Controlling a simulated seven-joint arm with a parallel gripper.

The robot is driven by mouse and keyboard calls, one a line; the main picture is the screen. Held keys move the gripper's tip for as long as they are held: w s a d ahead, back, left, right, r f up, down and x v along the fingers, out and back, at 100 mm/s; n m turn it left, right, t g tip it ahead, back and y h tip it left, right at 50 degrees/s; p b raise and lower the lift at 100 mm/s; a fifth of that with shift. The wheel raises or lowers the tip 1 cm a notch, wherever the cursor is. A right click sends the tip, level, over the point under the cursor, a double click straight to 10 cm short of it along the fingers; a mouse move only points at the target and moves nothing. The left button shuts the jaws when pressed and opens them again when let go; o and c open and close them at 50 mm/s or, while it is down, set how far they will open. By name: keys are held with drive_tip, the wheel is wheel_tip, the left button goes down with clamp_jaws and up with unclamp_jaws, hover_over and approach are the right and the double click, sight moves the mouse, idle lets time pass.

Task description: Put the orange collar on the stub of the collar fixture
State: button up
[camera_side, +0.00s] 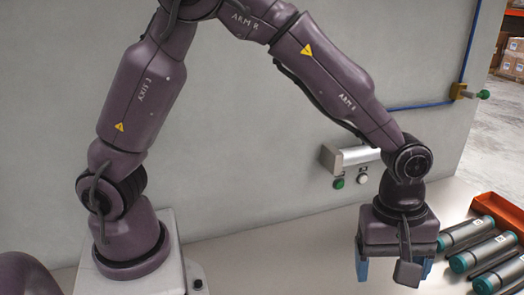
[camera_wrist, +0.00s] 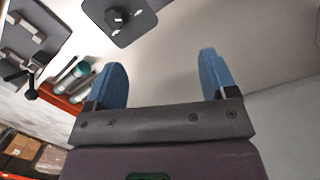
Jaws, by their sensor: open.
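My gripper (camera_side: 394,272) hangs at the right of the side view, pointing down over the pale worktop, with its blue fingers apart. In the wrist view my gripper (camera_wrist: 163,64) is open, with nothing between the two fingers. Ahead of the fingers, at the top of the wrist view, is a dark plate with a round black stub (camera_wrist: 117,17); it looks like the collar fixture, partly cut off by the frame edge. I cannot make out an orange collar in either view.
Teal-ended grey cylinders (camera_side: 466,234) lie at the right beside an orange-red tray (camera_side: 497,212). A grey fixture with black parts (camera_wrist: 30,38) is at the wrist view's upper left. A wall box with buttons (camera_side: 350,160) is behind my gripper. The worktop between the fingers is bare.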

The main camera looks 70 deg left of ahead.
drive_tip(key=s+a+r+m+t, duration=0.1)
drive_tip(key=s+a+r+m, duration=0.2)
drive_tip(key=a+r, duration=0.3)
drive_tip(key=s+a+r+m+t, duration=0.2)
drive_tip(key=s+a+r+m, duration=0.2)
drive_tip(key=a+r, duration=0.25)
drive_tip(key=s+a+r+m+t+y, duration=0.1)
drive_tip(key=s+a+r+m+t, duration=0.1)
drive_tip(key=s+a+m, duration=0.4)
drive_tip(key=s+a+r, duration=0.1)
drive_tip(key=s, duration=0.2)
drive_tip(key=shift+s+y, duration=0.3)
drive_tip(key=shift+s, duration=0.1)
idle(0.6)
